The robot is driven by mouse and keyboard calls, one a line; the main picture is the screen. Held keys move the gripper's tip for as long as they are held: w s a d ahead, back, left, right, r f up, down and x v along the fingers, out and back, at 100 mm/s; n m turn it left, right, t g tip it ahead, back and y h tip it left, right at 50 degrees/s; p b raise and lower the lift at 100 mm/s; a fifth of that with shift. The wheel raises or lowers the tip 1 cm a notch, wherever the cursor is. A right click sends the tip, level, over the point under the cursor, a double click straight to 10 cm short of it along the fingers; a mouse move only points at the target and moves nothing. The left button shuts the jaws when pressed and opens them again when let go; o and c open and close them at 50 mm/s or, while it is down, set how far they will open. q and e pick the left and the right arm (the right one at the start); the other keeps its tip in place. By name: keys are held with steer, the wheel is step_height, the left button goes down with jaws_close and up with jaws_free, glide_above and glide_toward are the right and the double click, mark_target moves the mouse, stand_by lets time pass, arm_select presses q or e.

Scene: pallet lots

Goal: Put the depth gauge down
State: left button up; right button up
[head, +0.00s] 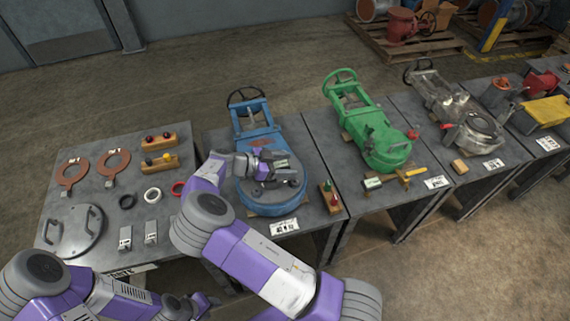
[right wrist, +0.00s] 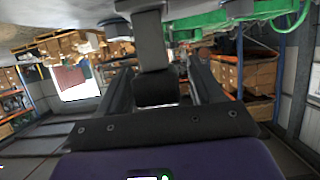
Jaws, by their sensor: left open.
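My right gripper (head: 268,168) is over the round flange of the blue valve (head: 272,200) on the second table. In the right wrist view its dark fingers (right wrist: 160,85) stand on both sides of a grey bar with a wider top, which I take to be the depth gauge (right wrist: 152,45). In the head view the gauge is mostly hidden by the gripper, and I cannot tell whether it touches the flange. My left gripper (head: 192,305) is open and low at the front edge of the left table, apart from the objects there.
The left table (head: 75,190) bears copper rings, small rings, wooden blocks with coloured knobs, two grey pieces and a handled disc (head: 75,232). A wooden block with knobs (head: 330,197) stands right of the blue valve. A green valve (head: 385,145) stands on the table beyond.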

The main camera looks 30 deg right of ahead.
steer(key=shift+a+r, duration=0.15)
steer(key=shift+r, duration=0.1)
steer(key=p+v, duration=0.2)
steer(key=v, duration=0.9)
steer(key=shift+w+a, duration=0.15)
steer(key=shift+a, duration=0.15)
